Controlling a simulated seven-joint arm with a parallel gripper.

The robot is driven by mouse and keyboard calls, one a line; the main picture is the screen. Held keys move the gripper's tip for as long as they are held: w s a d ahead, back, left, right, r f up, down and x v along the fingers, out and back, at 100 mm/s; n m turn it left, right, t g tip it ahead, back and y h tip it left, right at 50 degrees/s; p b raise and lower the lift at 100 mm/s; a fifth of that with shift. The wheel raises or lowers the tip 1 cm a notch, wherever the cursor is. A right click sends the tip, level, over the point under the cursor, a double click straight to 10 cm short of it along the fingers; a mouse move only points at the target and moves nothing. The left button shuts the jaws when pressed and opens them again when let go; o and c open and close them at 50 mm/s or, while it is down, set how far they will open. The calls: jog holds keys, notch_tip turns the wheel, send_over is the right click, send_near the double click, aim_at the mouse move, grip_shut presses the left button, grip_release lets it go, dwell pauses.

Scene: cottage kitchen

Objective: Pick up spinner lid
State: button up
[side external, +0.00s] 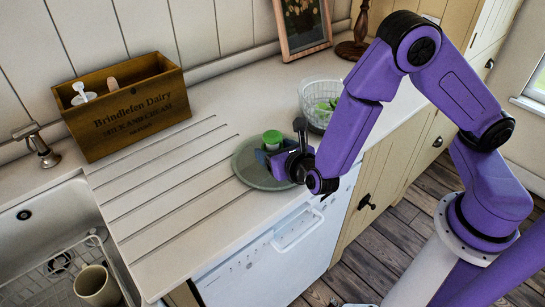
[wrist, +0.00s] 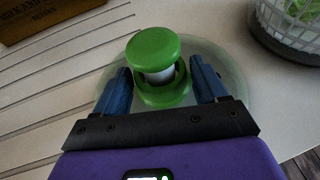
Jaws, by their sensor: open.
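The spinner lid (side external: 245,165) is a round, greenish, see-through disc with a green knob (side external: 272,138) in its middle. It lies flat on the counter, partly over the grooved drainboard. In the wrist view the lid's clear rim (wrist: 240,80) shows around the green knob (wrist: 154,48), which has a pale stem below its cap. My gripper (wrist: 162,82) is open, with one blue finger on each side of the knob. Gaps seem to show between the fingers and the knob. In the side external view my gripper (side external: 268,156) is low over the lid and hides part of it.
A clear spinner bowl with green leaves (side external: 318,104) stands behind my arm. A wooden crate (side external: 128,112) holds utensils at the back left. A sink (side external: 60,235) with a mug (side external: 97,286) is at the left. The grooved drainboard (side external: 160,185) is clear.

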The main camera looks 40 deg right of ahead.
jog(key=shift+c, duration=0.3)
jog(key=c, duration=1)
jog(key=shift+r, duration=0.15)
